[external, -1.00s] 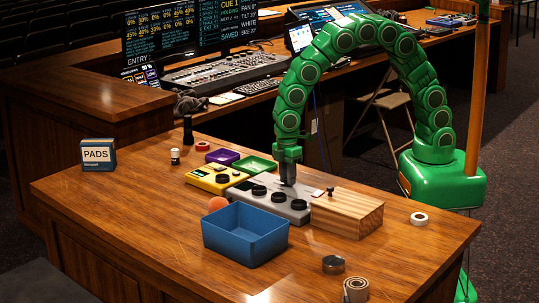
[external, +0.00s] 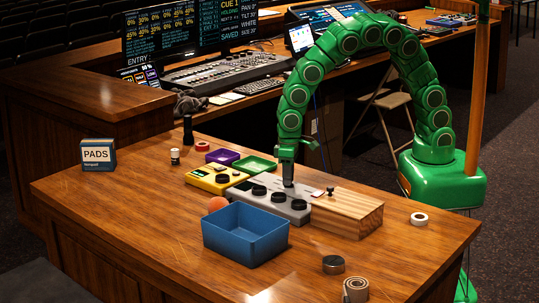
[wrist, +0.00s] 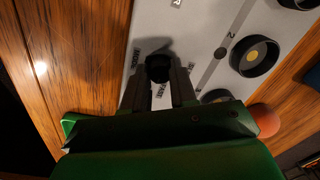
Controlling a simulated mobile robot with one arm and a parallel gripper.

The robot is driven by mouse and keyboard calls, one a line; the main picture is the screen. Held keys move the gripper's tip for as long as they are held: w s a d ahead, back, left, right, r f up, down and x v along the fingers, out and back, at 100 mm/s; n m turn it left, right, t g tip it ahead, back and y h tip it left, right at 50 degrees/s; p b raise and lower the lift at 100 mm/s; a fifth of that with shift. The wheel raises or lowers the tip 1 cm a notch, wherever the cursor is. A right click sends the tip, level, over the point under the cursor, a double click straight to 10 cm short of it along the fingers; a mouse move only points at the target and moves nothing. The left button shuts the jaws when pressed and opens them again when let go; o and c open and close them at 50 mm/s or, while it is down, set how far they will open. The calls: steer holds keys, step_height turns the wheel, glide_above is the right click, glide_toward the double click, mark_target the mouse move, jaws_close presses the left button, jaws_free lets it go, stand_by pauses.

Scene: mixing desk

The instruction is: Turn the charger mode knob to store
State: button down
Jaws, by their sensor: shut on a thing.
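The grey panel (external: 270,207) lies on the wooden desk with several black round knobs along it. My gripper (external: 288,182) points straight down at its rear edge. In the wrist view my gripper (wrist: 158,80) is shut on a small black knob (wrist: 158,66), one finger on each side. Small printed words stand around this knob on the panel (wrist: 205,25); they are partly covered by the fingers and hard to read. The knob's pointer direction cannot be made out. A larger black knob with a yellow centre (wrist: 255,55) sits to the right, apart from my fingers.
A wooden block (external: 348,213) stands right of the panel, a blue bin (external: 245,236) in front. A yellow box (external: 213,181), a green tray (external: 256,165) and a purple tray (external: 222,156) lie to the left and behind. An orange ball (external: 217,204) is close by. The desk's front left is clear.

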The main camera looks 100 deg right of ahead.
steer(key=shift+m, duration=1.5)
steer(key=c, duration=0.9)
jaws_free()
steer(key=shift+s+d+r, duration=0.1)
steer(key=shift+r, duration=1.85)
steer(key=shift+s+d+r, duration=0.1)
steer(key=shift+r, duration=1.8)
